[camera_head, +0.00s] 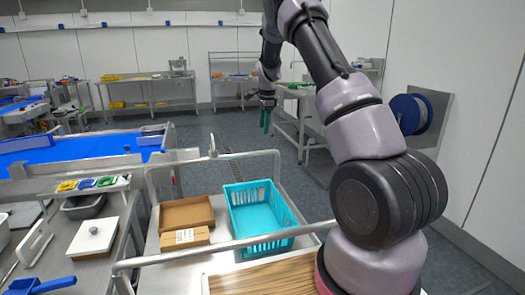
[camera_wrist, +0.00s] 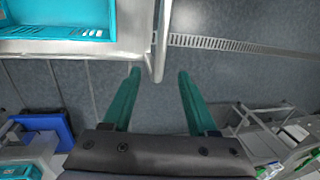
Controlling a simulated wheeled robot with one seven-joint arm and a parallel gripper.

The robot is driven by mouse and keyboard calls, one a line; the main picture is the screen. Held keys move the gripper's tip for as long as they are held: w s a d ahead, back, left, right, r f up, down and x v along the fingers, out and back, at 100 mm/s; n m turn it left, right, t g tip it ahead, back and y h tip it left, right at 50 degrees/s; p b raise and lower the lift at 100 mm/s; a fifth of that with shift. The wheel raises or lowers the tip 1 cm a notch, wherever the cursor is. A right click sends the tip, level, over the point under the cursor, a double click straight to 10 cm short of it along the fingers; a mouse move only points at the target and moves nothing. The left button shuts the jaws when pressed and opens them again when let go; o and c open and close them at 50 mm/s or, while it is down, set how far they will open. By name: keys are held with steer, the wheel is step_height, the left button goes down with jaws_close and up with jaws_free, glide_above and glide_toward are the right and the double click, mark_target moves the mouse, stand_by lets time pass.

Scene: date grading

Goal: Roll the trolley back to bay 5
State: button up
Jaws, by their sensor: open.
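The metal trolley (camera_head: 225,247) stands directly in front of me, with a tubular rail at its near end and another at its far end. On it are a turquoise crate (camera_head: 262,210) and an open cardboard box (camera_head: 187,213). My gripper (camera_head: 266,122) is open and empty, raised beyond the trolley's far end with its green fingers pointing down. In the wrist view, the gripper (camera_wrist: 160,76) is over grey floor. The trolley's end rail (camera_wrist: 158,45) lies just past the fingertips there, apparently not held. No bay 5 marking can be made out.
A conveyor with a blue belt (camera_head: 95,147) and a side bench (camera_head: 90,262) stand left of the trolley. Steel tables (camera_head: 150,88) line the back wall. A blue hose reel (camera_head: 411,114) hangs on the right wall. Open floor with a drain grating lies beyond the trolley.

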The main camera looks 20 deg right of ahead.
steer(key=x, duration=1.2)
steer(key=shift+w+d+f, duration=0.15)
steer(key=shift+w+f, duration=0.05)
steer(key=shift+f, duration=0.15)
jaws_close()
stand_by(0.9)
